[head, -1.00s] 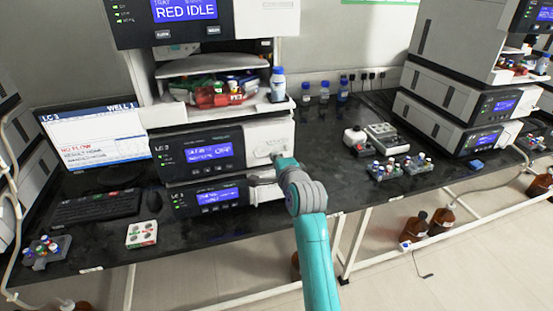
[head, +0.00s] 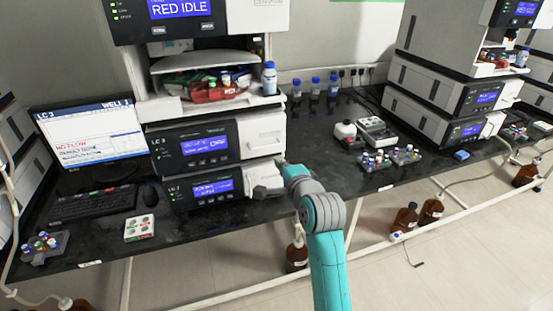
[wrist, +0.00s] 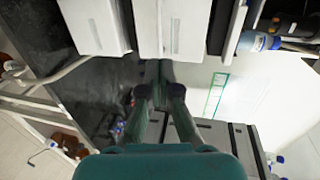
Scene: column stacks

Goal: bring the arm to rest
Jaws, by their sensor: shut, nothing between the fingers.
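My teal arm reaches up from the bottom of the head view, and my gripper (head: 264,191) is beside the right front of the lower module (head: 205,188) of the left stack. In the wrist view my gripper (wrist: 159,88) is shut and empty, with pale module fronts beyond it. I cannot tell the exact gap between my gripper and the module front.
The left stack holds an open tray bay with a red item (head: 205,93) and a blue-capped bottle (head: 269,78). Vial racks (head: 404,155) stand on the black bench (head: 345,190) to the right. Brown bottles (head: 405,218) stand on the floor below.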

